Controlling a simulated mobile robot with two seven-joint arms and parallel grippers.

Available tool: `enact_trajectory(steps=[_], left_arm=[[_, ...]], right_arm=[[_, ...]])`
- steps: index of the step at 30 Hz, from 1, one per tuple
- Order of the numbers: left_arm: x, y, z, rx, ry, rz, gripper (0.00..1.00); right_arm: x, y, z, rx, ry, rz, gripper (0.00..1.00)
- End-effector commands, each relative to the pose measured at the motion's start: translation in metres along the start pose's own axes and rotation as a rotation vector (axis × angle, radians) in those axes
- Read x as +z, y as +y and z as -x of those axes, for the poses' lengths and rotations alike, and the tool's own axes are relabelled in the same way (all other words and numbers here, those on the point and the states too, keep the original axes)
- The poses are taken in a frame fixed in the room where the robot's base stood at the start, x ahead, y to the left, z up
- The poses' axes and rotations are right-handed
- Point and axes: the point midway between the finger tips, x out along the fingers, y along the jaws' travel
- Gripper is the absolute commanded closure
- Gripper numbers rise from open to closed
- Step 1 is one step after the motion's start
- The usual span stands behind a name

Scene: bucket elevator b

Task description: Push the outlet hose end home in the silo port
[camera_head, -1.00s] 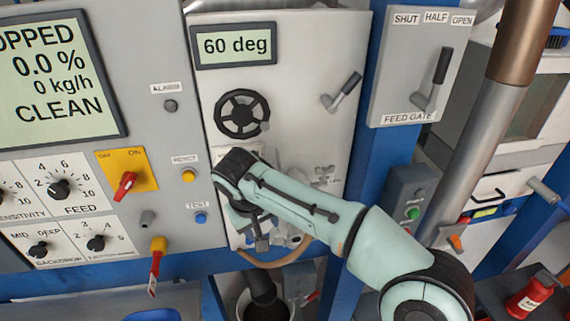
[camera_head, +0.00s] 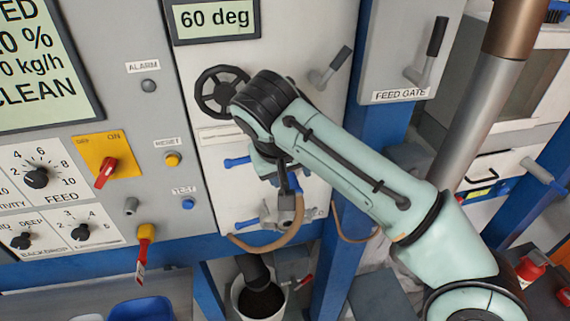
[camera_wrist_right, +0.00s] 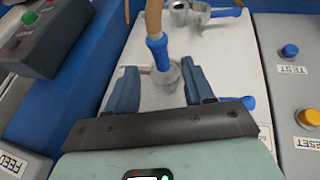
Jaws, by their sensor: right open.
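The outlet hose is the tan hose (camera_head: 292,232) on the pale panel. Its blue end (camera_wrist_right: 157,52) meets a round grey fitting (camera_wrist_right: 172,78), which looks like the silo port, in the right wrist view. I cannot tell how deep the end sits. My right gripper (camera_wrist_right: 160,68) is open, with one finger on each side of the blue end and fitting; no grip shows. In the head view the right gripper (camera_head: 287,185) points down at the panel, and its wrist hides much of the fitting. My left gripper is not in view.
A second fitting (camera_wrist_right: 180,8) with a blue lever (camera_wrist_right: 226,12) is close by. Another blue lever (camera_head: 237,162) is left of the gripper. The black handwheel (camera_head: 220,92) is above. A bucket (camera_head: 260,300) stands below. A blue post (camera_head: 350,190) runs to the right.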

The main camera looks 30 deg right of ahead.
Motion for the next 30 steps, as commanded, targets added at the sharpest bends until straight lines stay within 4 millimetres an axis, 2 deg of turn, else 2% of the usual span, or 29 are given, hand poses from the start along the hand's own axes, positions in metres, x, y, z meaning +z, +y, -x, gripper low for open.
enact_trajectory(steps=[1,3,9,21,26,30], left_arm=[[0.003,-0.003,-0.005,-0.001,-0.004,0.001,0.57],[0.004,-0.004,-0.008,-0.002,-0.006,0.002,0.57],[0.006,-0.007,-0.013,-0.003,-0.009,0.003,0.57],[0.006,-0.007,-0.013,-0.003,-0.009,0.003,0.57],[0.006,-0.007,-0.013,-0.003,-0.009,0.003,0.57],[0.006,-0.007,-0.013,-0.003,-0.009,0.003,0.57]], right_arm=[[0.002,0.000,-0.012,0.003,-0.004,0.000,0.48],[0.001,0.000,-0.023,0.002,-0.003,0.000,0.48],[0.000,0.000,-0.044,0.001,-0.001,-0.001,0.48],[-0.001,0.000,-0.049,0.000,0.001,0.000,0.48],[-0.001,0.000,-0.049,0.000,0.001,0.000,1.00],[-0.001,0.000,-0.049,0.000,0.002,-0.001,1.00]])
